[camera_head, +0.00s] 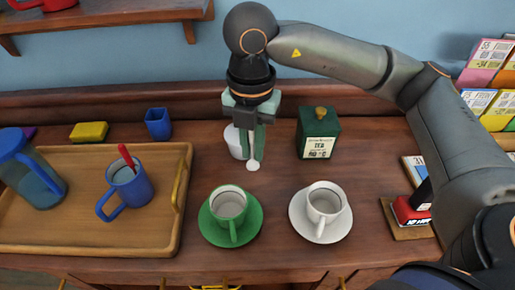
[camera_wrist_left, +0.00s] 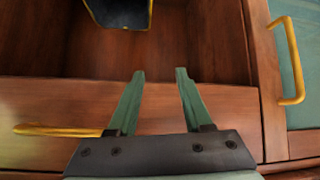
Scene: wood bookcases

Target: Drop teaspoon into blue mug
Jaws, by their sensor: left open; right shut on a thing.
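The teaspoon (camera_head: 253,164) is pale and hangs with its bowl down. My right gripper (camera_head: 252,140) is shut on its upper part, above the back of the counter. The blue mug (camera_head: 131,189) stands upright on the wooden tray, left of my right gripper and apart from it. A red-handled utensil (camera_head: 126,157) leans in the mug. My left gripper (camera_wrist_left: 158,73) is open and empty in the left wrist view, in front of wooden furniture. It does not show in the head view.
The tray (camera_head: 85,249) also holds a blue pitcher (camera_head: 30,174). A green cup (camera_head: 229,204) and a white cup (camera_head: 325,202) stand on saucers. A white container (camera_head: 234,143) is partly hidden behind my right gripper. A tea tin (camera_head: 318,132) stands right of it.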

